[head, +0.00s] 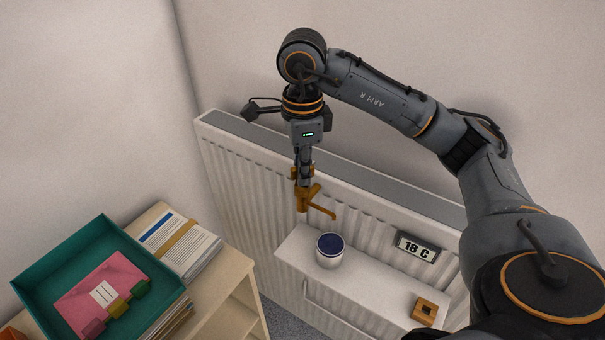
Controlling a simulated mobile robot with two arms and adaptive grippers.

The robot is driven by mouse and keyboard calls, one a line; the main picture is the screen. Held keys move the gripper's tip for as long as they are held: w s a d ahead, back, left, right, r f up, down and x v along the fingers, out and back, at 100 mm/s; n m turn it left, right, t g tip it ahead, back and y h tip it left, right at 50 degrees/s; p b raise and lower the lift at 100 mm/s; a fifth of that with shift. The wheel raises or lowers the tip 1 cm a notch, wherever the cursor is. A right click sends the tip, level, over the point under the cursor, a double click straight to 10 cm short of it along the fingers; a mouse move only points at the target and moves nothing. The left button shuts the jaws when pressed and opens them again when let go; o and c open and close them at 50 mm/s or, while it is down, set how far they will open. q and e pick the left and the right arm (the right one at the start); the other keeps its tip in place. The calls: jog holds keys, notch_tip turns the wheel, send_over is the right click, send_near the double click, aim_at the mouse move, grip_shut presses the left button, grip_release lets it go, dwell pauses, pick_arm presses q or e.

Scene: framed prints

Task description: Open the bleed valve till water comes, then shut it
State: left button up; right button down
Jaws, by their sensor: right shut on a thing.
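A brass-coloured bleed valve (304,199) with a thin spout slanting down to the right shows in front of the white radiator (237,165). My right gripper (303,176) points straight down from above and is shut on the top of this brass piece. The fingers hide the part they hold, so I cannot tell how far the valve is turned. No water shows at the spout. A white cup (329,260) with a dark blue top or inside stands upright on a white ledge, below the spout. My left gripper is not in view.
At left, a wooden shelf unit (240,262) carries a green tray (104,223) and banded papers (181,245).

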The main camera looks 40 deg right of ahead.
jog(key=n, duration=0.4)
jog(key=shift+b, duration=0.35)
jog(key=c, duration=1.4)
grip_release()
jog(key=shift+o, duration=0.2)
notch_tip(320, 180, up, 12)
